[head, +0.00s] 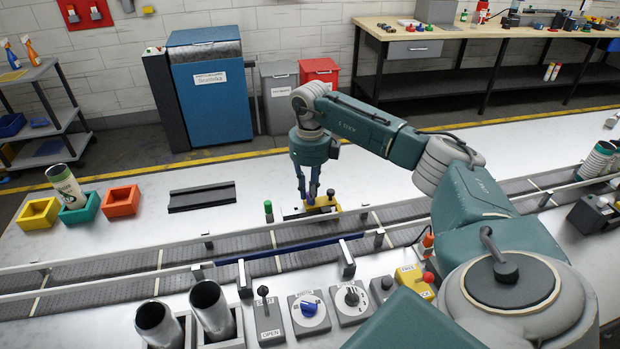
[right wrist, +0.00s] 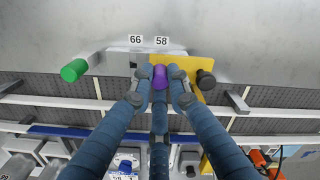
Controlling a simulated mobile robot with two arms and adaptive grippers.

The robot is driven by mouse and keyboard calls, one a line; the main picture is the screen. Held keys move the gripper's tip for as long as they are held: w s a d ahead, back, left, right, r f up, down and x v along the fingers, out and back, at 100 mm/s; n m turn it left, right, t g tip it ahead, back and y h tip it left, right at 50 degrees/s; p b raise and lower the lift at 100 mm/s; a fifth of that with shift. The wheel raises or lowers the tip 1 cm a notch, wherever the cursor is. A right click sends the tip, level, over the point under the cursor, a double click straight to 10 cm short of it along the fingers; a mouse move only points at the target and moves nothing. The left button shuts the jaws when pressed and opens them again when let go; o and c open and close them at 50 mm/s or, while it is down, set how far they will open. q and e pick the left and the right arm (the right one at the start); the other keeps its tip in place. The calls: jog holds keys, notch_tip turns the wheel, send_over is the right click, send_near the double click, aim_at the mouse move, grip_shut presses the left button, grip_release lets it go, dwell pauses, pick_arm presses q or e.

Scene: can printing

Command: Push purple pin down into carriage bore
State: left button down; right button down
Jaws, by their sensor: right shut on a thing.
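The purple pin (right wrist: 160,72) stands between the fingertips of my right gripper (right wrist: 160,82) in the right wrist view. The right gripper (head: 309,196) is shut on it and points down over the yellow carriage (head: 327,203) in the head view. The yellow carriage (right wrist: 196,68) shows around the pin in the right wrist view. The bore is hidden under the pin and fingers, so how deep the pin sits cannot be told. My left gripper is not in view.
A green knob (head: 268,210) and a dark knob (right wrist: 206,79) flank the carriage. Labels 66 and 58 mark the plate behind it. The conveyor (head: 190,258) with rails runs in front. A black rail (head: 202,197) and coloured bins (head: 121,201) stand to the left.

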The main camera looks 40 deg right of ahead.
jog(key=shift+f, duration=0.2)
jog(key=c, duration=1.6)
grip_release()
notch_tip(320, 180, up, 12)
jog(key=shift+r, duration=0.1)
